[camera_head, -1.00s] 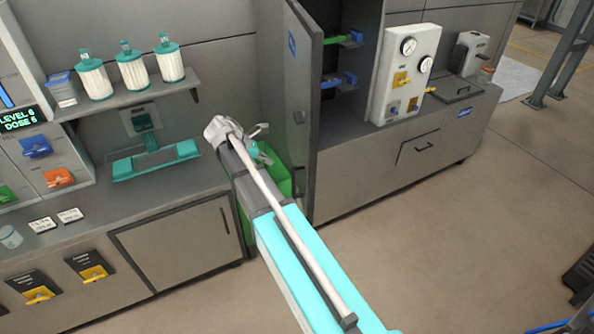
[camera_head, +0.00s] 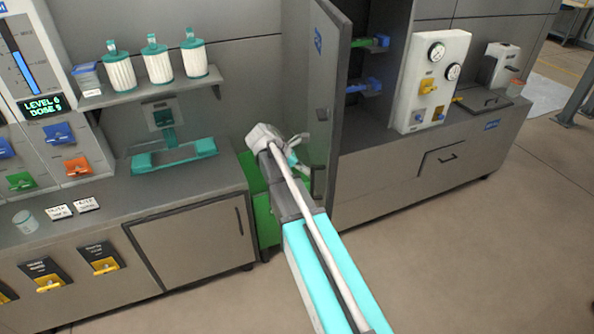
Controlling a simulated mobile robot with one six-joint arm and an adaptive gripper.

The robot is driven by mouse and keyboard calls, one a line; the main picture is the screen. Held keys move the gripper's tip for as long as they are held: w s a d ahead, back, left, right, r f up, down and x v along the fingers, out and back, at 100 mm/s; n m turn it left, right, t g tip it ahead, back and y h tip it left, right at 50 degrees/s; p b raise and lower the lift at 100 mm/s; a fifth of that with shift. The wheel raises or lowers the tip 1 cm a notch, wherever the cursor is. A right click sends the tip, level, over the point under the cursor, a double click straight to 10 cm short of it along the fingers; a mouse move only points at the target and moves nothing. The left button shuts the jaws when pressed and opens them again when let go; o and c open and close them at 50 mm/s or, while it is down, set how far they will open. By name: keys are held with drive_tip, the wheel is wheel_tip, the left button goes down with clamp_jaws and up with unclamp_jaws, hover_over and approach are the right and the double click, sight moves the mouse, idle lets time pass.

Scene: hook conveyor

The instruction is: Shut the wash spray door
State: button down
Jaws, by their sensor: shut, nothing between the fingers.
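The grey door (camera_head: 332,95) stands open in the middle of the view, with a small blue label near its top. It sticks out from the left side of a dark cabinet (camera_head: 385,60). My gripper (camera_head: 303,158), at the end of my arm, is left of the door, close to its outer face and low on it. My gripper is shut and empty. The arm's wrist partly hides the fingers, and I cannot tell whether they touch the door.
Inside the cabinet are a green-handled item (camera_head: 370,42) and a blue-handled item (camera_head: 365,88). A gauge panel (camera_head: 432,80) stands to the right. A green bin (camera_head: 262,205) is behind my arm. The left counter (camera_head: 110,185) holds a teal stand (camera_head: 175,155). Floor at the right is clear.

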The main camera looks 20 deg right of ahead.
sight(328, 177)
drive_tip(key=d, duration=0.1)
drive_tip(key=d+f, duration=0.1)
drive_tip(key=s+d+b, duration=0.1)
drive_tip(key=d, duration=0.1)
drive_tip(key=shift+s+f, duration=0.1)
drive_tip(key=shift+f, duration=0.15)
drive_tip(key=shift+s+d, duration=0.15)
drive_tip(key=shift+d, duration=0.55)
